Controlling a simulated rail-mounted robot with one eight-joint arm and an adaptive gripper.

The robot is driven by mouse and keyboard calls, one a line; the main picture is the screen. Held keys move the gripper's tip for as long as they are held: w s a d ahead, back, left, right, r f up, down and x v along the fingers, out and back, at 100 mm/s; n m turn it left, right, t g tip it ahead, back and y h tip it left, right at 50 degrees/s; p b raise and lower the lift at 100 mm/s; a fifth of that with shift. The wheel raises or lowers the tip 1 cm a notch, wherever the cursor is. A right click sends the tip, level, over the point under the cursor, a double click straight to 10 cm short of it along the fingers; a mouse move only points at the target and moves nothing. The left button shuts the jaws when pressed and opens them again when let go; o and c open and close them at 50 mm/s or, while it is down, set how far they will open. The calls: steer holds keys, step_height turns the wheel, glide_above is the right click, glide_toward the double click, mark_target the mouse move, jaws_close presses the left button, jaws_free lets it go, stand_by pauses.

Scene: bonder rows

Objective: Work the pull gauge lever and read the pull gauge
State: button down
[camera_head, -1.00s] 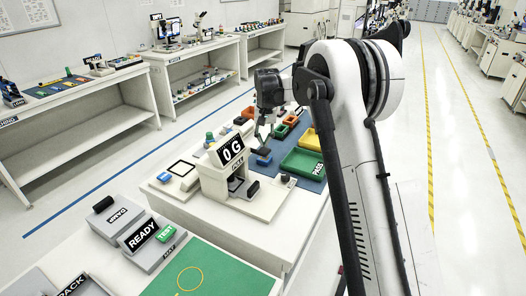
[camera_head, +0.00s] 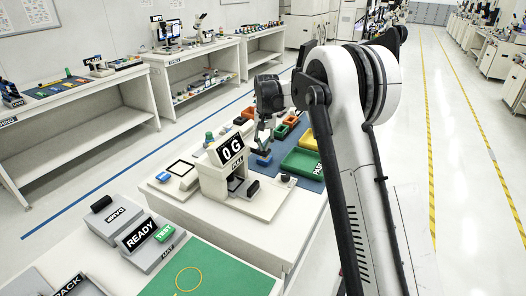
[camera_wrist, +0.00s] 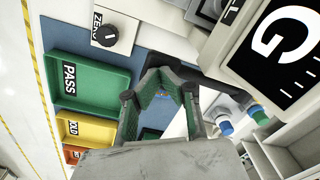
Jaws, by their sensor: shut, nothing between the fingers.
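The pull gauge (camera_head: 212,180) is a pale bench unit on the table, with a tilted black display (camera_head: 231,150) reading 0 G. Its display also shows large at the upper right of the wrist view (camera_wrist: 280,45). A dark bar (camera_wrist: 208,82) extends from beside the display toward my fingers; I cannot tell for sure whether it is the lever or whether they touch. My gripper (camera_head: 263,141) is above the table just behind the gauge. In the wrist view my gripper (camera_wrist: 165,88) is shut with nothing held.
A knob marked ZERO (camera_wrist: 111,37) sits on a white plate beside the gauge. A green PASS tray (camera_head: 301,162) and several coloured bins lie on the blue mat behind. A READY unit (camera_head: 141,236) and a green mat (camera_head: 215,268) are in front. The right aisle is clear.

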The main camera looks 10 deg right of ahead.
mark_target(263, 154)
steer(key=shift+a+f+b, duration=0.1)
steer(key=shift+f+b, duration=1.25)
steer(key=shift+f, duration=0.85)
steer(key=shift+r, duration=0.15)
steer(key=shift+r+p, duration=0.85)
steer(key=shift+r, duration=1.25)
steer(key=shift+d+r+p, duration=0.2)
steer(key=shift+r+p, duration=0.8)
steer(key=shift+r, duration=1.5)
step_height(263, 154, up, 12)
steer(key=shift+s+d, duration=0.15)
steer(key=shift+s, duration=0.05)
